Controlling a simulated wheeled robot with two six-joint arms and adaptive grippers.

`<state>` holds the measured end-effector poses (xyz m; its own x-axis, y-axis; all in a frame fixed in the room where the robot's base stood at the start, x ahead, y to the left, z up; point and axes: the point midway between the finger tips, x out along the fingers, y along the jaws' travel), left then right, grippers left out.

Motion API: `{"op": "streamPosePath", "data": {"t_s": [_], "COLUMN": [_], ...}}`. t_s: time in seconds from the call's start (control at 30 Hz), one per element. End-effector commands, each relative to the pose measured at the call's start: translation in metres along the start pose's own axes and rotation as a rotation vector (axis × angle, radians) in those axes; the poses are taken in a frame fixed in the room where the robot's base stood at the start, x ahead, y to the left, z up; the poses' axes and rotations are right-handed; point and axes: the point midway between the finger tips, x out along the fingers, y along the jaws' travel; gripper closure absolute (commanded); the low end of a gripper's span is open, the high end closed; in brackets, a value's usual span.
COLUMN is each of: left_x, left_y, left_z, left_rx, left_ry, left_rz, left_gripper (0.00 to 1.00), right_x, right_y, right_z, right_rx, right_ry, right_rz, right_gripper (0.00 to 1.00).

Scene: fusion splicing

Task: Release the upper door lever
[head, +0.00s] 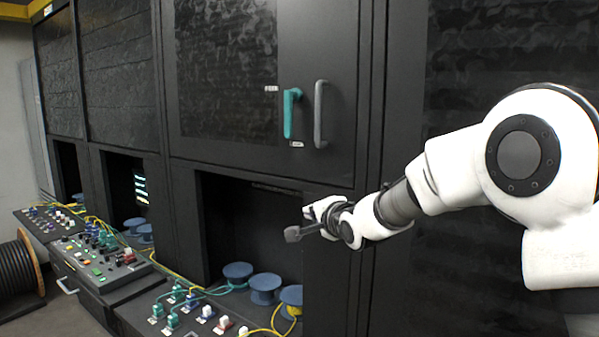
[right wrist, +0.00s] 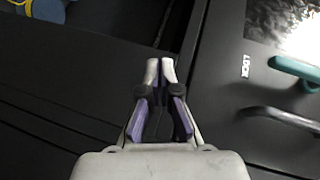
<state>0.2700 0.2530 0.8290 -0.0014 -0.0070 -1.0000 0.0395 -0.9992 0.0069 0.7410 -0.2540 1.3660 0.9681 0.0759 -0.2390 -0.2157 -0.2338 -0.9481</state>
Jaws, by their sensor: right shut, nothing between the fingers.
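The upper door (head: 240,160) is a black cabinet panel with a dark patterned window. Its teal lever (head: 290,113) hangs upright near the door's right side, with a small white label above and left of it. A grey fixed handle (head: 320,114) stands just right of the lever. In the right wrist view the teal lever (right wrist: 296,69) and grey handle (right wrist: 282,117) lie at the right edge. My right gripper (head: 298,232) is below the lever and handle, apart from both. Its fingertips (right wrist: 160,70) are together and empty. My left gripper is not in view.
An open recess (head: 240,225) lies below the door, with blue spools (head: 265,284) at its base. Control consoles (head: 100,255) with coloured connectors and yellow cables run along the left. A large cable reel (head: 20,270) stands on the floor at far left. Space before the door is clear.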

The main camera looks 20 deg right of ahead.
Motion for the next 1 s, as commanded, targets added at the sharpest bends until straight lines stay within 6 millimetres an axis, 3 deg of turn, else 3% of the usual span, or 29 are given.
{"op": "streamPosePath", "data": {"t_s": [0.03, 0.1, 0.2, 0.23, 0.33, 0.67, 0.77, 1.0], "left_x": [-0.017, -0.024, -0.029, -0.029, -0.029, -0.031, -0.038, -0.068], "left_y": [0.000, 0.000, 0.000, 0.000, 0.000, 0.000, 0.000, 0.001], "left_z": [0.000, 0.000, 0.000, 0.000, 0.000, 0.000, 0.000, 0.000], "left_rx": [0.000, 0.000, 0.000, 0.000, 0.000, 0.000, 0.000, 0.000], "left_ry": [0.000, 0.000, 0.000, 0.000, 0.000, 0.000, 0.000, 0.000], "left_rz": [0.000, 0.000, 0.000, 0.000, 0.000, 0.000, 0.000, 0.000], "left_gripper": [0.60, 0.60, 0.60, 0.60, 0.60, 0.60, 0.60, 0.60], "right_x": [-0.015, -0.033, -0.052, -0.056, -0.061, -0.057, -0.048, -0.002], "right_y": [-0.060, -0.114, -0.162, -0.169, -0.179, -0.179, -0.184, -0.197], "right_z": [-0.015, -0.028, -0.039, -0.041, -0.043, -0.043, -0.044, -0.047], "right_rx": [0.051, 0.121, 0.188, 0.201, 0.220, 0.219, 0.218, 0.217], "right_ry": [0.015, 0.026, 0.031, 0.031, 0.031, 0.031, 0.031, 0.031], "right_rz": [-0.069, -0.143, -0.212, -0.224, -0.241, -0.238, -0.238, -0.236], "right_gripper": [1.00, 1.00, 1.00, 1.00, 1.00, 1.00, 1.00, 1.00]}}
